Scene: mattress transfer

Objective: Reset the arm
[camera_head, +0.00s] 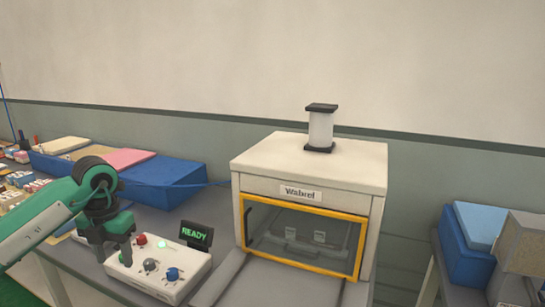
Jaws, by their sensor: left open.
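My left arm comes in from the left, green and grey. Its gripper (113,250) points down, open, with nothing seen between the fingers. It is at the left end of the white control box (190,290); I cannot tell whether it touches it. My right gripper is not in view.
A white machine (310,160) labelled "Wabrel" has a yellow-framed glass door (305,237), shut. A blue bin (165,182) with coloured sheets stands behind my left arm. Another blue bin (462,255) and a grey block (522,243) are at the right.

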